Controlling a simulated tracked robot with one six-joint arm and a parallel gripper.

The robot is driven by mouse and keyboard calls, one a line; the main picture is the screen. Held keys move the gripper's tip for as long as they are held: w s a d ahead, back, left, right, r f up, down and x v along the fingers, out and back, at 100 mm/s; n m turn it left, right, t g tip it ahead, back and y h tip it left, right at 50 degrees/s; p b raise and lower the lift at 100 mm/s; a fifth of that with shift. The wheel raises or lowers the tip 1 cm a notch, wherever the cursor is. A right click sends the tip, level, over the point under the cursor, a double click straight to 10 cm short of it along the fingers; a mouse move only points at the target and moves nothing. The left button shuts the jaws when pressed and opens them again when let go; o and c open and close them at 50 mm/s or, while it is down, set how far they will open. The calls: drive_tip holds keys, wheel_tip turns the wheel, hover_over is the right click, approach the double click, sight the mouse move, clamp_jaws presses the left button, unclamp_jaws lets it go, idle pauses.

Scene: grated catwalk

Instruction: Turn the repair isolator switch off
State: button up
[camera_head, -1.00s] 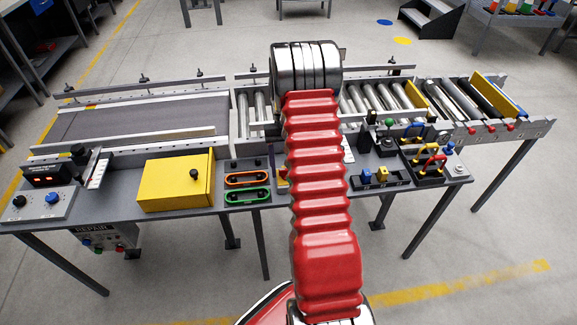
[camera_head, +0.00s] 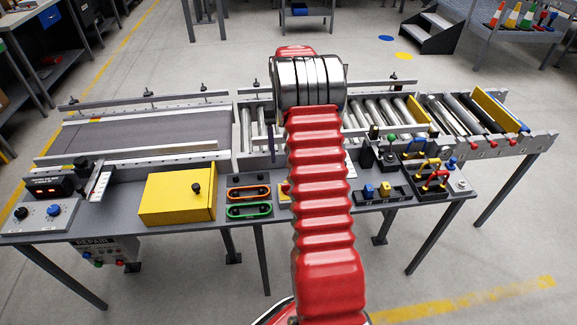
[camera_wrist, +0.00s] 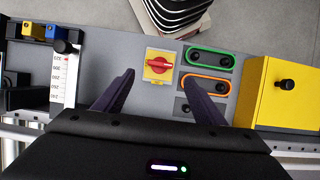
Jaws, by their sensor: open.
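A red rotary switch (camera_wrist: 158,65) on a yellow square plate sits on the grey panel in the wrist view. Its red handle lies roughly crosswise in that picture. A small edge of its plate shows beside my arm in the head view (camera_head: 284,189); the rest is hidden. My gripper (camera_wrist: 157,76) is open and empty, its two dark fingers apart on either side of the switch as seen from the wrist. I cannot tell the height left between fingertips and panel. A box marked REPAIR (camera_head: 105,249) with coloured knobs hangs under the table at left.
Green (camera_wrist: 210,57) and orange (camera_wrist: 206,84) framed button panels lie close right of the switch in the wrist view, then a yellow box (camera_wrist: 282,92). A slider scale (camera_wrist: 69,75) is at left. Conveyor rollers (camera_head: 376,108) run behind the panel.

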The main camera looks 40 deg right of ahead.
drive_tip(key=v, duration=0.3)
drive_tip(key=shift+r, duration=0.2)
idle(0.4)
drive_tip(key=s+a+r+n+t+h, duration=0.1)
drive_tip(key=s+a+r, duration=0.4)
drive_tip(key=a, duration=0.6)
drive_tip(key=s+a+r+n+t, duration=0.3)
drive_tip(key=s+a+r+t, duration=0.2)
drive_tip(key=s+a, duration=0.4)
drive_tip(key=s+a+r+n+t+h, duration=0.1)
drive_tip(key=s+a+r, duration=0.4)
drive_tip(key=a, duration=0.9)
drive_tip(key=shift+s+r+n+t+h, duration=0.15)
drive_tip(key=shift+s+n+t+h, duration=0.15)
drive_tip(key=shift+s+n+t, duration=0.8)
